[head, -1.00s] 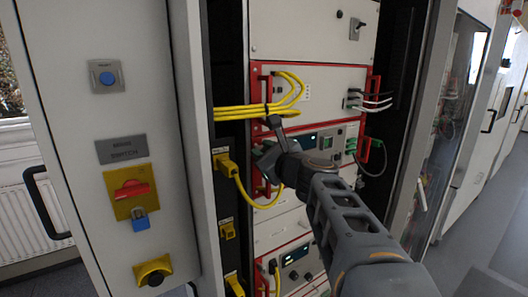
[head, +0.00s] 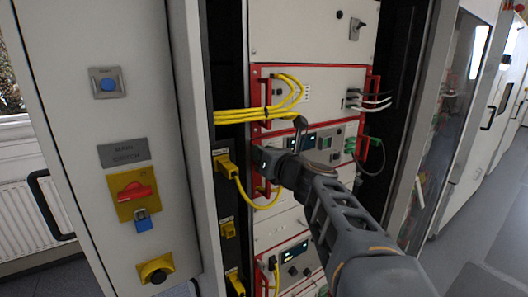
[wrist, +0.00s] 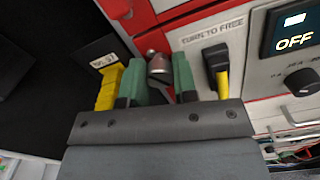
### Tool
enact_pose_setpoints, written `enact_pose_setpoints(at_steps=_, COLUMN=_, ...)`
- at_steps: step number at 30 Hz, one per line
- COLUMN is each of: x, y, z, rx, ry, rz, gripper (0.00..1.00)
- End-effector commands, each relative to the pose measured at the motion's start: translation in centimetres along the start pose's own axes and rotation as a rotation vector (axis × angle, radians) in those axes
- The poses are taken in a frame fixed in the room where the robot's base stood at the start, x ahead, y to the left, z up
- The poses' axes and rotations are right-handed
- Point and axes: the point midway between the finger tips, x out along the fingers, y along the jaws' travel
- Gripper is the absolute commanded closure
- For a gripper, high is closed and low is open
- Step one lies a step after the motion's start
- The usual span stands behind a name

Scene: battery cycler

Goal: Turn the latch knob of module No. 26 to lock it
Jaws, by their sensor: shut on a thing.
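My gripper (head: 262,162) is at the left edge of the red-framed instrument module in the middle of the rack. In the wrist view the gripper (wrist: 160,82) has its two green fingers shut on a small grey metal latch knob (wrist: 159,66). The knob sits beside a label reading "TURN TO FREE". The module's front panel (wrist: 258,88) is pale with a red frame. In the head view my gripper hides the knob. I cannot make out a number 26; a small tag at left seems to read No. 27.
A yellow plug (wrist: 107,88) is close left of the fingers, and a black-and-yellow plug (wrist: 217,70) is close right. A display (wrist: 294,32) reads OFF. Yellow cables (head: 255,115) run just above my gripper. The cabinet door with the main switch (head: 132,190) stands at left.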

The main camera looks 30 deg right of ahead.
Motion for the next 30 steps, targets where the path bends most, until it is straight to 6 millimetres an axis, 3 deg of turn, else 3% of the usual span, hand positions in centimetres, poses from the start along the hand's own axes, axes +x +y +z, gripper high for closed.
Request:
enact_pose_setpoints(at_steps=19, x=0.05, y=-0.12, z=-0.46, rx=0.045, ry=0.008, rz=-0.001, gripper=0.97)
enact_pose_setpoints(at_steps=20, x=0.05, y=-0.12, z=-0.47, rx=0.045, ry=0.008, rz=-0.001, gripper=0.71)
enact_pose_setpoints(at_steps=27, x=0.02, y=-0.07, z=-0.25, rx=0.043, ry=0.004, rz=-0.001, gripper=0.48)
enact_pose_setpoints(at_steps=30, x=0.01, y=-0.06, z=-0.19, rx=0.043, ry=0.003, rz=-0.001, gripper=0.48)
